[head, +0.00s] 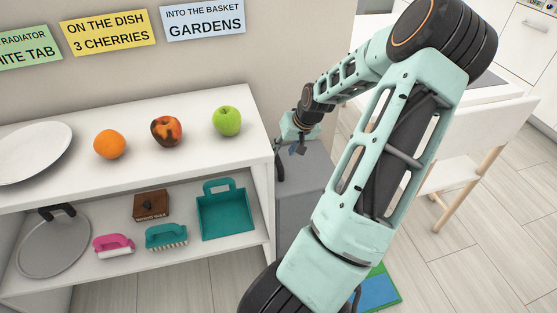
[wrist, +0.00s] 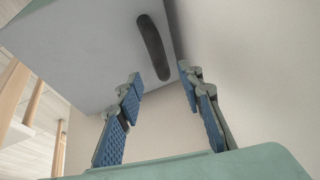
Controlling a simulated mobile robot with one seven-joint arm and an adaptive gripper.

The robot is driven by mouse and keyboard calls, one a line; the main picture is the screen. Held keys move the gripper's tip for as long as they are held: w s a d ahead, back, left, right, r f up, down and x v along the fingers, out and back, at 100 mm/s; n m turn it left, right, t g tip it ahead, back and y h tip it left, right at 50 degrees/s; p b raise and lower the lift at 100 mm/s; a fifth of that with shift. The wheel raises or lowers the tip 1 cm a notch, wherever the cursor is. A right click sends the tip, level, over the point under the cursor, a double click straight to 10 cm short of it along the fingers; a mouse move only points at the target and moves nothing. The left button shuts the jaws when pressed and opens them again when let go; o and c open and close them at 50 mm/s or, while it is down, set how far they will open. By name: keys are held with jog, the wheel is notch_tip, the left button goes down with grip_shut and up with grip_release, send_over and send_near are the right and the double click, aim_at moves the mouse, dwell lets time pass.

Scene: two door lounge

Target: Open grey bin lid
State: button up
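The grey bin (head: 304,195) stands on the floor just right of the white shelf, partly hidden behind my arm. My gripper (head: 289,156) is small and far off in the head view, over the bin's top near the wall. In the wrist view, a grey panel of the bin (wrist: 95,55) fills the upper left, with a dark, rounded handle (wrist: 153,47) on it. My gripper (wrist: 160,76) is open, its blue-padded fingers spread apart. The handle lies between and beyond the fingertips, with nothing gripped. I cannot tell whether the lid is raised.
A white chair (head: 480,150) stands at right. A blue-green mat (head: 378,289) lies on the floor.

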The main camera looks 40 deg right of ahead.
aim_at(278, 158)
jog(key=b+x, duration=0.1)
jog(key=x, duration=0.5)
jog(key=shift+b, duration=0.4)
jog(key=shift+c, duration=0.4)
grip_shut()
